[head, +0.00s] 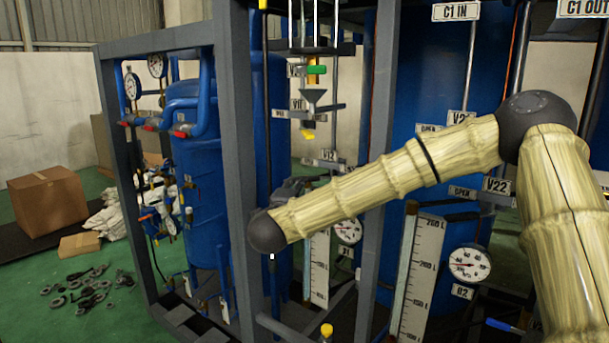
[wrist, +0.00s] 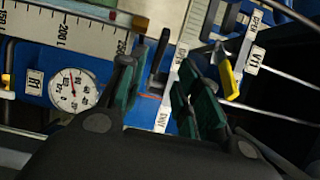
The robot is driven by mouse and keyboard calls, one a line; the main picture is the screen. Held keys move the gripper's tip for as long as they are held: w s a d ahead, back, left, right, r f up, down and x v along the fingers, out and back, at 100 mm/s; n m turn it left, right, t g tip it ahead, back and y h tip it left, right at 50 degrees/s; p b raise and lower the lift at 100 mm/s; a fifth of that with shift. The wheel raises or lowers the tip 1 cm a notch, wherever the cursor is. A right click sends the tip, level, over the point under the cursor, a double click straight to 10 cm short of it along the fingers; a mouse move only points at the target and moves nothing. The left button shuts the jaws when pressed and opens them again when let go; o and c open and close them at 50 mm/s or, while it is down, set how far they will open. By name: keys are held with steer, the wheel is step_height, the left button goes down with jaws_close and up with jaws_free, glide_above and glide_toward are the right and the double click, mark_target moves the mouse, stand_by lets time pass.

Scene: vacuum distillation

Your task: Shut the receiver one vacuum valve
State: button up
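In the wrist view my gripper (wrist: 160,88) is open, with dark green pads on its fingers. A black lever (wrist: 159,58) stands at the gap between the fingers, closer to the left one; I cannot tell if they touch. Beside it is a pale label strip (wrist: 173,72) with a SHUT plate (wrist: 161,118) below. The lever's own valve tag is not clearly readable there. In the head view my gripper (head: 292,188) is dark and partly hidden behind my forearm, just below the V12 tag (head: 330,155). A round gauge (wrist: 73,89) is left of the fingers.
A yellow handle (wrist: 230,76) by the V11 tag (wrist: 255,60) is close to the right finger. A level scale (wrist: 75,28) runs along the upper left. Grey frame posts (head: 242,170) stand near my arm. A second gauge (head: 470,263) sits at right.

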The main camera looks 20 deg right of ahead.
steer(key=p+x, duration=0.3)
steer(key=x, duration=0.7)
steer(key=shift+f+p, duration=0.1)
steer(key=shift+p, duration=0.3)
jaws_close()
